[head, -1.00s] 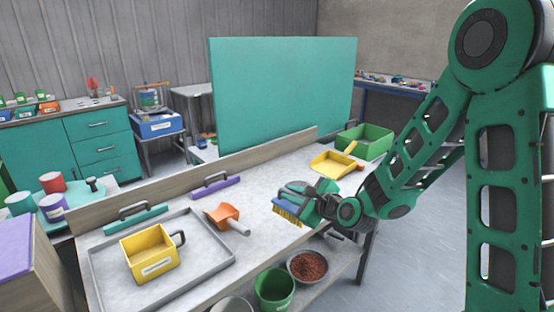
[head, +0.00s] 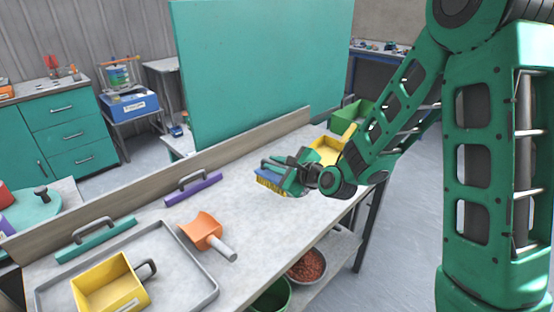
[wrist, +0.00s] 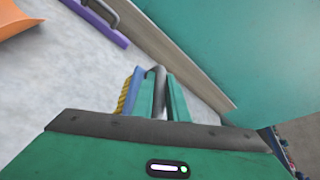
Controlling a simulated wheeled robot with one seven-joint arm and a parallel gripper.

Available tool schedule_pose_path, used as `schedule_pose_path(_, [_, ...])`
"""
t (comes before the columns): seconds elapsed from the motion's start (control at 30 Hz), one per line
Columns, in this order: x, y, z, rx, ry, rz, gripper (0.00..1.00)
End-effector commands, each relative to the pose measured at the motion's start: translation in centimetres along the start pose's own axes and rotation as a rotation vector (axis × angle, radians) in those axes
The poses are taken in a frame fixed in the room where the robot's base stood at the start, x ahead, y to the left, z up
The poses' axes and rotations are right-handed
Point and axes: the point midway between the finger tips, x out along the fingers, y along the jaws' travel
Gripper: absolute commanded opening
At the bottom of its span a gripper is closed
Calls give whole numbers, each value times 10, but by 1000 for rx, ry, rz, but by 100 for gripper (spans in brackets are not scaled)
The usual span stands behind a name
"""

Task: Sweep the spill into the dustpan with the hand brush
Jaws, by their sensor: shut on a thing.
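The hand brush (head: 270,181) has a blue back and yellow bristles pointing down over the middle of the table. My gripper (head: 290,170) is shut on its dark handle, which shows between the two green fingers (wrist: 160,95) in the wrist view. The brush's blue edge (wrist: 132,84) and bristles show left of the fingers there. I cannot tell whether the bristles touch the table. A yellow dustpan (head: 324,149) lies at the table's far right end, beyond my gripper and partly hidden by my arm. I cannot make out the spill on the tabletop.
An orange scoop (head: 203,232), a purple squeegee (head: 193,188) and a teal squeegee (head: 95,240) lie left of the brush. A grey tray (head: 196,262) holds a yellow box scoop (head: 108,290). A low board (head: 160,181) edges the table's back. A bowl of reddish-brown granules (head: 307,266) sits below.

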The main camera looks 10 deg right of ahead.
Motion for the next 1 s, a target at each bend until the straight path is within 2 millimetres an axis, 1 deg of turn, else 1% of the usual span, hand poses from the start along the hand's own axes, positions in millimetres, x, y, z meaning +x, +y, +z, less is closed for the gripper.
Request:
schedule_pose_path(0.4, [15, 26, -33, 3, 2, 5, 0])
schedule_pose_path(0.5, [18, 30, -41, 4, 3, 1, 0])
schedule_pose_path(0.53, [19, 24, -42, 3, 2, -2, 0])
schedule_pose_path(1.0, [29, -16, -66, 3, 1, 0, 0])
